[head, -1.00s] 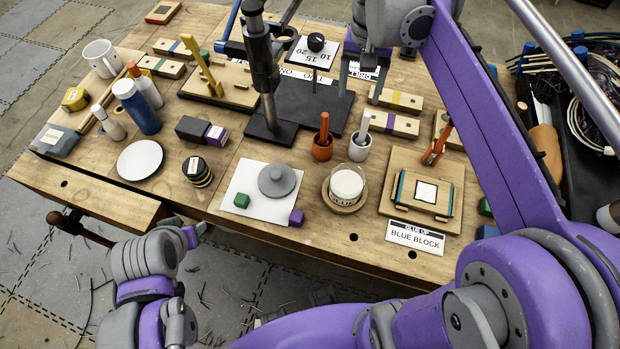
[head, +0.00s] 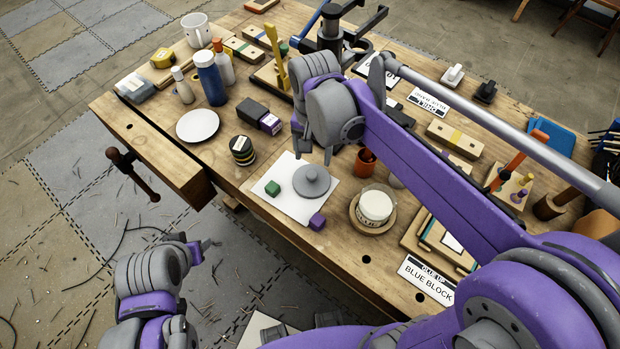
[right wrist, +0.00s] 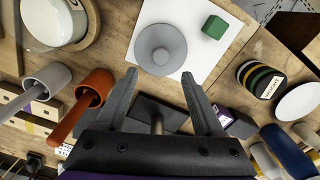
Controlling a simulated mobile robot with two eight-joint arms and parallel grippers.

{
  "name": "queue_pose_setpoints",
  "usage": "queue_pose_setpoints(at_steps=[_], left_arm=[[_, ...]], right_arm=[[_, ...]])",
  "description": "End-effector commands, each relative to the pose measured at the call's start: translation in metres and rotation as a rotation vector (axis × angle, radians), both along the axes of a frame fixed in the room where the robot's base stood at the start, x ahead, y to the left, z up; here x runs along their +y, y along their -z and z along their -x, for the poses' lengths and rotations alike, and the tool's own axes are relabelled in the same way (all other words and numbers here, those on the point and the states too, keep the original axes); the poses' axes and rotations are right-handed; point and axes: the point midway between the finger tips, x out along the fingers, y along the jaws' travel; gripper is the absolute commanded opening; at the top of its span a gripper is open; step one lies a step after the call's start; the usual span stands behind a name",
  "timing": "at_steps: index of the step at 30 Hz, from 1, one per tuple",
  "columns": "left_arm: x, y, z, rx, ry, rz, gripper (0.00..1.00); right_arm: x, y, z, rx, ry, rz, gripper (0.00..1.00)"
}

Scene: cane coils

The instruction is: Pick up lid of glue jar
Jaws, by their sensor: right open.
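The grey round lid (head: 312,180) with a central knob lies on a white sheet (head: 290,208) on the workbench. The glue jar (head: 375,208), white with a GLUE label, stands on a round wooden coaster to its right. My right gripper (head: 312,152) is open and empty, just behind and above the lid. In the right wrist view the lid (right wrist: 160,50) lies ahead of the open fingertips (right wrist: 159,82), with no contact visible. My left gripper (head: 199,250) is low at the left, off the bench front; its jaws are not clear.
A green cube (head: 272,187) and a purple cube (head: 317,221) sit on the sheet near the lid. An orange cup (head: 366,161) stands behind the jar. A striped round stack (head: 242,150) and a white plate (head: 198,126) are to the left.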

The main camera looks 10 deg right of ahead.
Motion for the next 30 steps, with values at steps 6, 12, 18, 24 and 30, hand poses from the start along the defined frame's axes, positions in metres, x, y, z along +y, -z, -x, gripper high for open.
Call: queue_pose_setpoints(at_steps=[6, 12, 18, 24, 30], left_arm=[[0.000, 0.001, 0.000, 0.001, 0.000, 0.000, 0.50], [0.000, -0.002, -0.001, -0.001, 0.000, 0.000, 0.50], [0.000, 0.000, 0.000, 0.000, 0.000, 0.000, 0.50], [0.000, 0.000, 0.000, 0.000, 0.000, 0.000, 0.50], [0.000, 0.000, 0.000, 0.000, 0.000, 0.000, 0.50]], right_arm=[[0.001, 0.017, 0.000, 0.000, 0.000, 0.000, 0.70], [0.004, 0.045, 0.003, 0.000, -0.002, 0.000, 0.70], [0.004, 0.064, 0.003, 0.000, 0.000, 0.000, 0.70], [0.004, 0.064, 0.003, 0.000, 0.000, 0.000, 0.70], [0.004, 0.064, 0.003, 0.000, 0.000, 0.000, 0.37]])
